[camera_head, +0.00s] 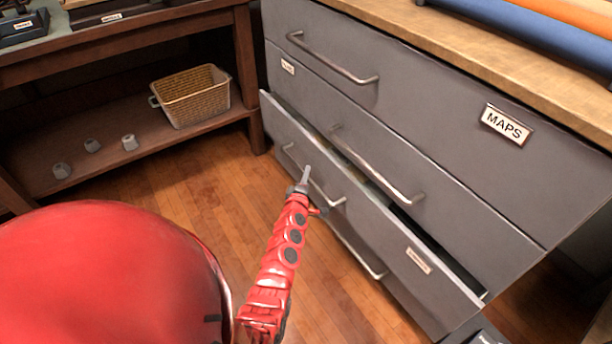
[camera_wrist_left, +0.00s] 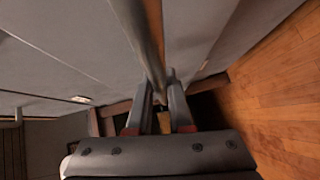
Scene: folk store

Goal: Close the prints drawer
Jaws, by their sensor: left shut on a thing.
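A grey drawer (camera_head: 377,229) in the cabinet stands partly pulled out, with a dark gap along its top edge. Its small label (camera_head: 419,260) is too small to read. My left gripper (camera_head: 304,180) is at this drawer's metal bar handle (camera_head: 328,195), near the handle's middle. In the left wrist view the bar (camera_wrist_left: 143,35) runs down between the two fingertips (camera_wrist_left: 161,82), which are shut on it.
The upper drawer labelled MAPS (camera_head: 430,110) and the one below it look shut. A wooden top (camera_head: 470,45) carries rolled tubes (camera_head: 530,18). A wicker basket (camera_head: 192,95) sits on a low shelf at left. Wooden floor (camera_head: 190,195) is clear before the cabinet.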

